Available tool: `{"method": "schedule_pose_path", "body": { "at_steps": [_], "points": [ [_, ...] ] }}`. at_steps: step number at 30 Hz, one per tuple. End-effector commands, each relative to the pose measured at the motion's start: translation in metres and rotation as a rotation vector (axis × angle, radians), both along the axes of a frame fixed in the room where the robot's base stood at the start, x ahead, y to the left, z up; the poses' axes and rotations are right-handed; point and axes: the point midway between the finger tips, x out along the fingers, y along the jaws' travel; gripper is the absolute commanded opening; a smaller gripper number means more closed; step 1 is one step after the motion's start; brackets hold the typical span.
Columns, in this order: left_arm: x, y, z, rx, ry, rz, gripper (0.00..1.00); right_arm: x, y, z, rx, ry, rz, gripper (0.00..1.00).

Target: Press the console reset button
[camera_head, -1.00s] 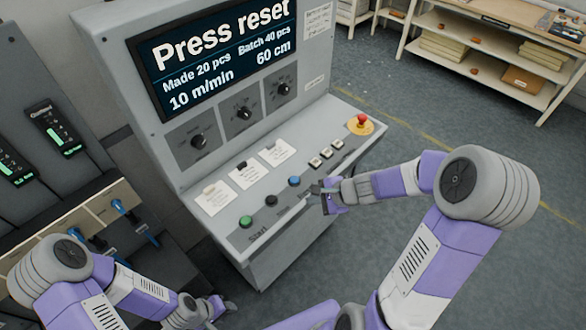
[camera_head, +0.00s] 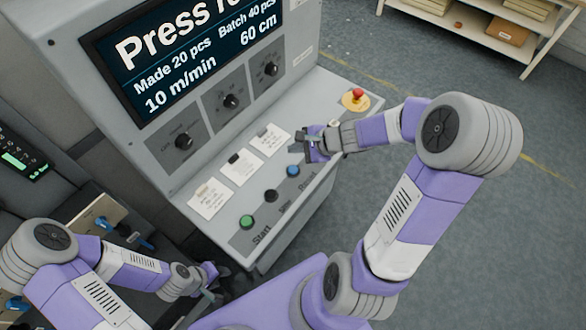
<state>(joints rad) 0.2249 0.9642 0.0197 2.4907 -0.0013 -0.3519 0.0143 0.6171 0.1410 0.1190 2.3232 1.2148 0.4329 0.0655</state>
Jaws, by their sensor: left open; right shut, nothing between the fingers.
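The grey console (camera_head: 190,165) stands ahead of me with a screen (camera_head: 185,50) that shows "Press" and production figures. On its sloped front panel sit a green button (camera_head: 247,222) by the label "Start", a black button (camera_head: 271,196), and the blue reset button (camera_head: 293,171) by the label "Reset". My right gripper (camera_head: 303,146) is shut and empty, over the panel just beyond the blue button and apart from it in the picture. It hides the row of small switches. My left gripper (camera_head: 218,280) is low at the console's left front, open, small and partly hidden.
A red emergency knob (camera_head: 358,96) on a yellow base sits at the panel's right end, near my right forearm. Three paper notes (camera_head: 242,167) lie on the panel. Dial knobs (camera_head: 231,101) are above. A shelf (camera_head: 480,30) stands at the back right; floor between is clear.

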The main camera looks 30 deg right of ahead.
Motion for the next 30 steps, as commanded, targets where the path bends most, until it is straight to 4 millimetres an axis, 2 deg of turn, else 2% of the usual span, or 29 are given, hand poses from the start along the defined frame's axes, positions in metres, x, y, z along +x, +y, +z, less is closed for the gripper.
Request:
{"method": "schedule_pose_path", "body": {
  "at_steps": [12,16,21,30],
  "points": [
    [0.0,0.0,-0.052,0.0,0.0,0.0,0.43,0.0,0.0,-0.06,0.001,0.002,0.001,0.0],
    [0.0,0.0,-0.067,0.0,0.0,0.0,0.43,0.0,0.0,-0.073,0.0,0.001,0.001,0.0],
    [0.0,0.0,-0.076,0.0,0.0,0.0,0.43,0.0,0.0,-0.082,0.0,0.0,0.0,0.0],
    [0.0,0.0,-0.076,0.0,0.0,0.0,0.43,0.0,0.0,-0.081,0.0,0.0,0.0,0.0]
  ]
}}
